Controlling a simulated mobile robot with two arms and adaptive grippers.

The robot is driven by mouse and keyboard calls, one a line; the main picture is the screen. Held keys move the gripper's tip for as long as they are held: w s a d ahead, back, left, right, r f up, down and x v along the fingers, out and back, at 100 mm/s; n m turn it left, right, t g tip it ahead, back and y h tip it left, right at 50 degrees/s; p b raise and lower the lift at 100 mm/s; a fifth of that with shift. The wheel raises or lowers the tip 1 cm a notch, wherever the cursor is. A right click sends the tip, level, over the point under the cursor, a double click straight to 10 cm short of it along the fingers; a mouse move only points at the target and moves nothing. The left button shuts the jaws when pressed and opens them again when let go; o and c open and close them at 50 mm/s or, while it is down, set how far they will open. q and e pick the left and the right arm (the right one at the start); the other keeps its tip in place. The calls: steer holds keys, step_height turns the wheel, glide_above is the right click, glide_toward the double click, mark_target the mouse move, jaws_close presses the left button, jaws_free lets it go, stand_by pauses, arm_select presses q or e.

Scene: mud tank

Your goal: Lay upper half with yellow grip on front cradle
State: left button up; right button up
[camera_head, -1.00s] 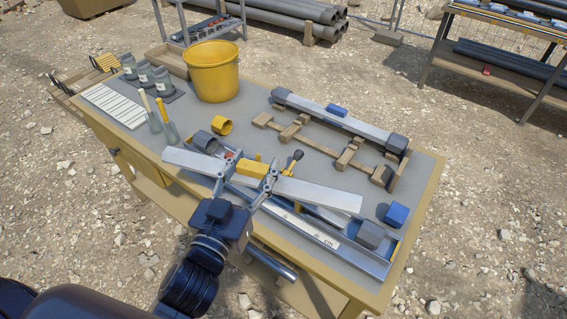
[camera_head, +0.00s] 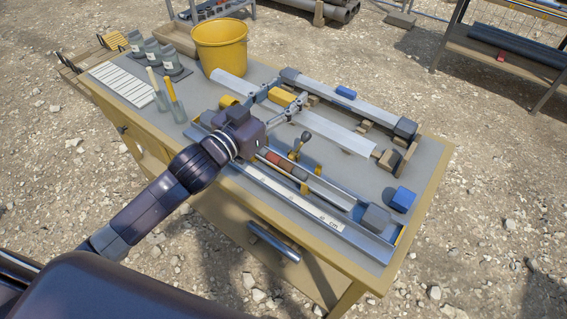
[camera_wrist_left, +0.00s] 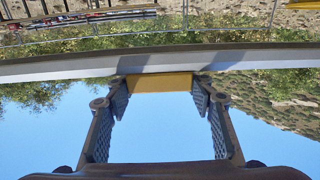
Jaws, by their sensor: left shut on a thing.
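My left gripper (camera_head: 279,101) is shut on the yellow grip (camera_head: 283,96) of the upper half (camera_head: 335,131), a long pale grey shell. In the head view the half is above the wooden front cradle (camera_head: 387,159) and hides much of it; I cannot tell if they touch. In the left wrist view the yellow grip (camera_wrist_left: 158,83) sits between the fingers and the half (camera_wrist_left: 60,68) crosses the picture. My right gripper is not in view.
Behind lies another grey half with a blue grip (camera_head: 346,92). In front are an open metal trough holding a reddish core (camera_head: 285,164), a lever with a dark knob (camera_head: 305,137) and a scale strip (camera_head: 300,208).

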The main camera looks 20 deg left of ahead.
arm_select(q)
glide_above(283, 162)
step_height(283, 162, down, 18)
steer(key=shift+w+r, duration=0.1)
steer(key=shift+r, duration=0.05)
steer(key=shift+d+f, duration=0.1)
steer(key=shift+f, duration=0.75)
steer(key=shift+f, duration=0.2)
steer(key=o, duration=1.6)
steer(key=shift+f, duration=0.1)
